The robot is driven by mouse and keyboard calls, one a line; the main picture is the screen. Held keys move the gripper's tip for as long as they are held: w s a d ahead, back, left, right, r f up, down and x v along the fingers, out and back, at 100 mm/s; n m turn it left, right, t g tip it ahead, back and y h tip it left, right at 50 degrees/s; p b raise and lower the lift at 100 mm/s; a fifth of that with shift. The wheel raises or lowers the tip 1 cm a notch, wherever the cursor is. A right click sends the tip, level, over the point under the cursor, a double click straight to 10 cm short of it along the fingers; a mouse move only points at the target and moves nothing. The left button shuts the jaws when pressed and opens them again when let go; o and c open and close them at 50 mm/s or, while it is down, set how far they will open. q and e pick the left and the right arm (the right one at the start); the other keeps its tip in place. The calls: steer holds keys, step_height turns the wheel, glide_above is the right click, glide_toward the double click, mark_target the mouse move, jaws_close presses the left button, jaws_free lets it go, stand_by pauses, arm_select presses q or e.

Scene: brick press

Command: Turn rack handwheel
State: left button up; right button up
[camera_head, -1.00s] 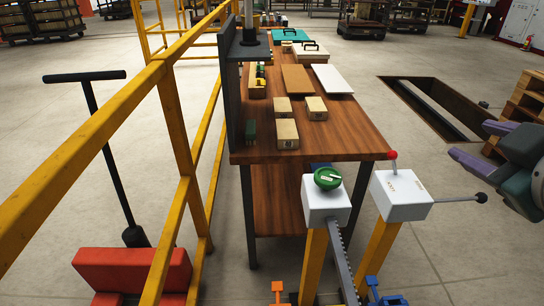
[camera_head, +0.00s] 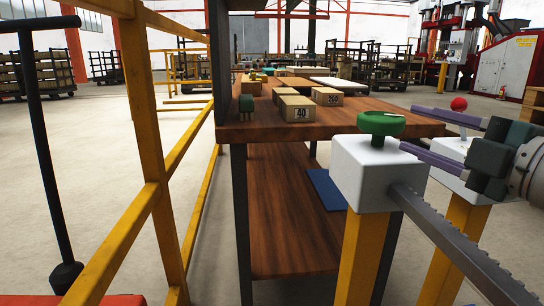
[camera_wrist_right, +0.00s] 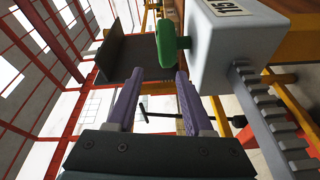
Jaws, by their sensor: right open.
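The green rack handwheel (camera_head: 381,123) sits on top of a white box (camera_head: 372,170) on a yellow post. A toothed metal rack (camera_head: 455,245) runs from the box toward the lower right. My right gripper (camera_head: 408,128) comes in from the right with its two purple fingers apart and empty. Its fingertips are close to the right side of the handwheel. In the right wrist view the handwheel (camera_wrist_right: 166,44) lies just ahead of the fingertips (camera_wrist_right: 158,75), nearer the right finger; I cannot tell whether they touch. My left gripper does not show.
A wooden workbench (camera_head: 290,131) with numbered blocks (camera_head: 297,108) stands behind the handwheel box. A second white box with a red ball knob (camera_head: 459,104) is partly hidden behind my right gripper. A yellow railing (camera_head: 150,150) runs along the left.

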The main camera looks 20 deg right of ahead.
mark_target(371, 123)
steer(key=shift+w+f, duration=0.3)
steer(key=shift+f, duration=0.35)
steer(key=shift+w+r, duration=0.1)
steer(key=shift+w, duration=0.5)
steer(key=w, duration=0.8)
steer(key=shift+w+a, duration=0.15)
steer(key=shift+a, duration=0.2)
jaws_close()
